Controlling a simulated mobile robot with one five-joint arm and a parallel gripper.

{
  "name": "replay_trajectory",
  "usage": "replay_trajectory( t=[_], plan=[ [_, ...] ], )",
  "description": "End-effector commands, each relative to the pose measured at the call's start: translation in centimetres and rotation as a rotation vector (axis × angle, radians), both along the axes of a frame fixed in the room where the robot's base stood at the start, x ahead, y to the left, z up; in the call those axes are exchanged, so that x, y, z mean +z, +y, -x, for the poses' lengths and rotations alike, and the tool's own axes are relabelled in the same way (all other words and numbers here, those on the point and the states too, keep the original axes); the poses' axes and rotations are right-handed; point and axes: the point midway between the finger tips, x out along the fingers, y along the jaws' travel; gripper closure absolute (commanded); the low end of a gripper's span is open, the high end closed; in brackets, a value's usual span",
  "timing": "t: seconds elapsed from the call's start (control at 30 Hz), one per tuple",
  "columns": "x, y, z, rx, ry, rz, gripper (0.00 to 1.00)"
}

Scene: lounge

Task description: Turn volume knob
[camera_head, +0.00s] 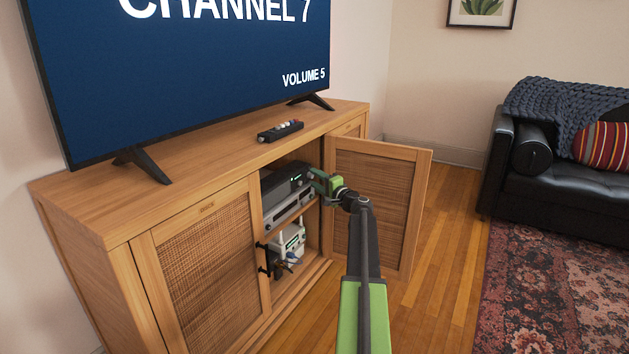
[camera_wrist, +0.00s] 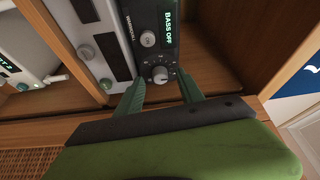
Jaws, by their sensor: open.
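The volume knob (camera_wrist: 160,74) is a small round grey knob on the dark front of an audio unit (camera_head: 283,180), which sits on the upper shelf of the wooden cabinet. My gripper (camera_head: 315,185) reaches in at the unit's front right. In the wrist view, my gripper (camera_wrist: 160,92) is open, one finger on each side of the knob, and nothing is gripped. Whether the fingertips touch the unit is unclear. The TV (camera_head: 190,70) reads "VOLUME 5" and "CHANNEL 7".
The cabinet's right door (camera_head: 408,200) stands open, with my arm in front of it. A second grey unit (camera_head: 290,209) lies below the audio unit, and a white device (camera_head: 288,243) with cables stands lower. A remote (camera_head: 280,131) lies on top. A black sofa (camera_head: 570,190) stands right.

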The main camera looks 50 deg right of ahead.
Motion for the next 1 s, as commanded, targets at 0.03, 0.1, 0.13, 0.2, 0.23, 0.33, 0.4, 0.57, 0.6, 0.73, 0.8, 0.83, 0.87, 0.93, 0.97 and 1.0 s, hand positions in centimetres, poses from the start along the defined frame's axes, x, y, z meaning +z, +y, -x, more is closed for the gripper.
replay_trajectory(
  t=[0.03,0.1,0.13,0.2,0.23,0.33,0.4,0.57,0.6,0.73,0.8,0.83,0.87,0.93,0.97,1.0],
  plan=[
    [-0.1,0.4,1.3,-0.001,0.0,0.0,0.55],
    [-0.2,0.6,3.1,-0.003,0.0,0.0,0.55],
    [-0.2,0.8,4.0,-0.003,0.0,0.0,0.55],
    [-0.3,1.1,6.0,-0.004,0.0,0.0,0.55],
    [-0.4,1.2,6.9,-0.004,0.0,0.0,0.55],
    [-0.5,1.6,9.7,-0.004,0.0,0.0,0.55],
    [-0.6,1.9,11.5,-0.004,0.0,0.0,0.55],
    [-0.7,2.3,14.6,-0.003,0.0,0.0,0.55],
    [-0.7,2.4,15.1,-0.002,0.0,0.0,0.55],
    [-0.7,2.5,16.1,-0.001,0.0,0.0,0.55],
    [-0.7,2.5,16.2,-0.001,0.0,0.0,0.55],
    [-0.7,2.5,16.2,-0.001,0.0,0.0,0.55],
    [-0.7,2.4,16.2,-0.001,0.0,0.0,0.55],
    [-0.7,2.4,16.2,-0.001,0.0,0.0,0.55],
    [-0.7,2.4,16.2,-0.001,0.0,0.0,0.55],
    [-0.7,2.4,16.2,-0.001,0.0,0.0,0.55]
  ],
)
